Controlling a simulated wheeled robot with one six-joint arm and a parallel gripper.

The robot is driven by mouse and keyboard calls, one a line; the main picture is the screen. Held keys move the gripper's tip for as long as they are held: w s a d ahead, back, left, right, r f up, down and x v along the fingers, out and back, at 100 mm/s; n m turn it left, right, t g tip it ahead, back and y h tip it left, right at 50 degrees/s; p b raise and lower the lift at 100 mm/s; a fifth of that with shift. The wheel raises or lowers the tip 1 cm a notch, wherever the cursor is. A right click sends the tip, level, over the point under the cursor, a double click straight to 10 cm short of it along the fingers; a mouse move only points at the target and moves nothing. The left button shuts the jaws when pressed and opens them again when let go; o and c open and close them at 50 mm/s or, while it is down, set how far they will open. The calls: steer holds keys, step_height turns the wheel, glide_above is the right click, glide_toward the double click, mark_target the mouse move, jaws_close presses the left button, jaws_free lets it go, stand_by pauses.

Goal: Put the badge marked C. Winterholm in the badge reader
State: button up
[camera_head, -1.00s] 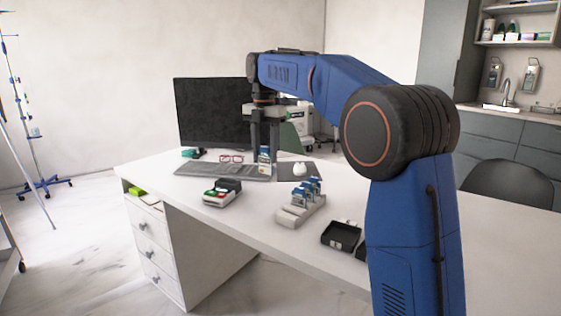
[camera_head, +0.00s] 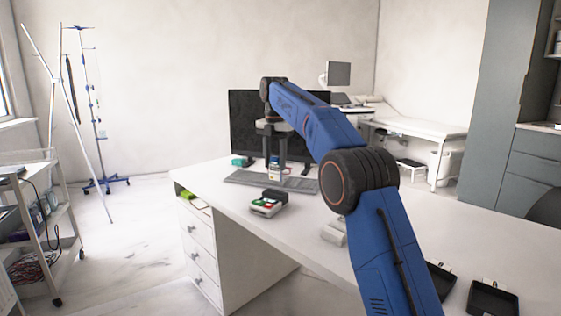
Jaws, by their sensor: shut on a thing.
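My gripper (camera_head: 275,165) points down above the desk, shut on a small badge (camera_head: 274,174) with blue and white on it. The badge hangs upright between the fingertips; its name is too small to read. The likely badge reader (camera_head: 267,204), a small light box with a dark back part and green and red patches on top, stands on the desk below and slightly left of the gripper, nearer the camera. The badge is apart from it. The pale badge rack (camera_head: 334,234) is mostly hidden behind my arm, and its badges cannot be made out.
Behind the gripper are a keyboard (camera_head: 244,180) and a black monitor (camera_head: 245,125). Black trays (camera_head: 493,299) lie at the right front. The white desk (camera_head: 300,233) is clear between reader and rack. A cart (camera_head: 40,225) stands far left.

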mark_target(275, 170)
steer(key=shift+f, duration=1.9)
steer(key=shift+f, duration=2.2)
stand_by(1.5)
steer(key=o, duration=1.3)
steer(key=shift+r, duration=3.5)
